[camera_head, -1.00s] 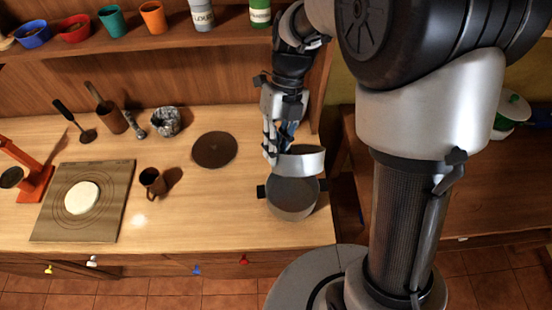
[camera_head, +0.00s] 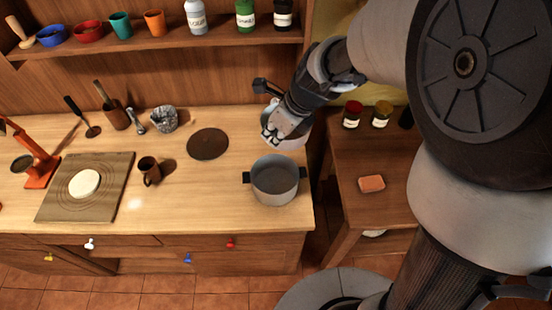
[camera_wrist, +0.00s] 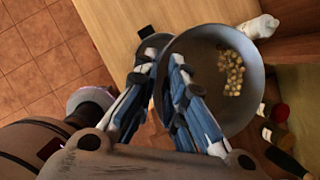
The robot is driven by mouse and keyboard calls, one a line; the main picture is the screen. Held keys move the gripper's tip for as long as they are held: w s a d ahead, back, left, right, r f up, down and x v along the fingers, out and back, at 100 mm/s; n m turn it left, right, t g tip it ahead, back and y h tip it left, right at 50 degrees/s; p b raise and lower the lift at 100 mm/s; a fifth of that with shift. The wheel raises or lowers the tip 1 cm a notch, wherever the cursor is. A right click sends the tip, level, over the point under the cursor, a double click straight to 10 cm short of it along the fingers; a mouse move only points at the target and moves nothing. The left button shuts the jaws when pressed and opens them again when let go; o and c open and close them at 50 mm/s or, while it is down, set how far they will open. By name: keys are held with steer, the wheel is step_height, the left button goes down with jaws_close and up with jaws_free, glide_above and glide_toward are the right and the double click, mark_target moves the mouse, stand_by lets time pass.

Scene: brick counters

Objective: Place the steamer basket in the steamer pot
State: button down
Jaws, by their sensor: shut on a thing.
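The steamer pot (camera_head: 274,187) is a grey round pot with two dark side handles. It stands upright on the counter near its right end, and its inside looks empty. My gripper (camera_head: 270,133) is behind the pot, shut on the rim of the steamer basket (camera_head: 293,143). The basket is a light grey round vessel, mostly hidden by my gripper in the head view. In the wrist view my gripper (camera_wrist: 160,62) pinches the near wall of the basket (camera_wrist: 197,48), and several small yellowish pieces lie inside. The basket is apart from the pot.
A brown disc (camera_head: 208,144), a mug (camera_head: 149,171) and a board (camera_head: 60,212) with a pale round piece lie to the left. A shelf (camera_head: 150,47) with bowls and bottles runs behind. A side table (camera_head: 345,205) with jars and a sponge (camera_head: 371,184) stands right.

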step_height(320, 180, down, 19)
steer(key=b, duration=1)
steer(key=shift+w, duration=0.1)
steer(key=shift+f+b, duration=0.4)
steer(key=shift+f, duration=0.05)
steer(key=c, duration=2.1)
jaws_free()
steer(key=o, duration=0.4)
steer(key=shift+o, duration=0.2)
